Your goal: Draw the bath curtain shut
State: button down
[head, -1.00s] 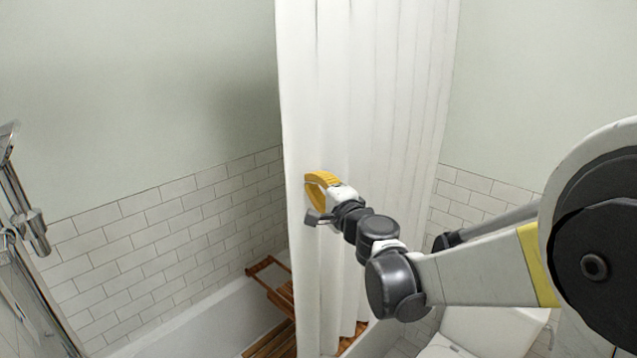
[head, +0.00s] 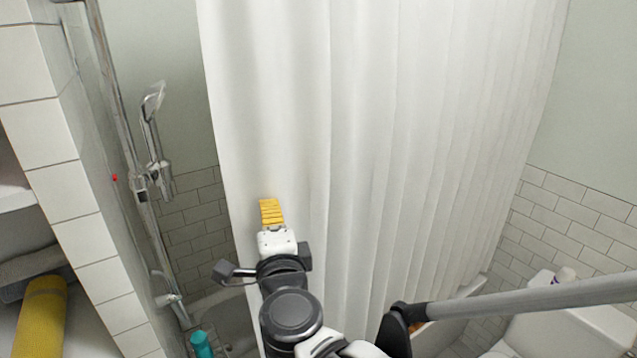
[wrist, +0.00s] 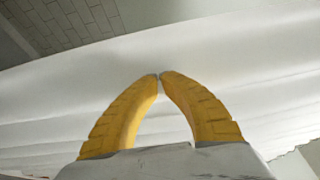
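The white bath curtain (head: 400,130) hangs in long folds across most of the head view. Its left edge is a little left of my gripper (head: 270,203), and a gap to the left shows the shower fittings. My gripper's yellow fingers are against the curtain near that edge. In the wrist view the two fingertips (wrist: 160,76) meet on the white cloth (wrist: 250,60), which fills most of that picture. The fingers look shut on the cloth, though the pinched bit itself is hidden.
A tiled wall end (head: 75,190) and shelves with a rolled yellow towel (head: 40,315) are at the left. The chrome shower rail (head: 118,110) and a teal bottle (head: 201,343) are by the gap. The toilet (head: 570,330) is at the lower right.

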jog(key=s+a+b, duration=0.1)
jog(key=s+a, duration=0.7)
jog(key=a, duration=0.4)
jog(key=shift+s+a, duration=0.2)
jog(key=shift+a, duration=0.15)
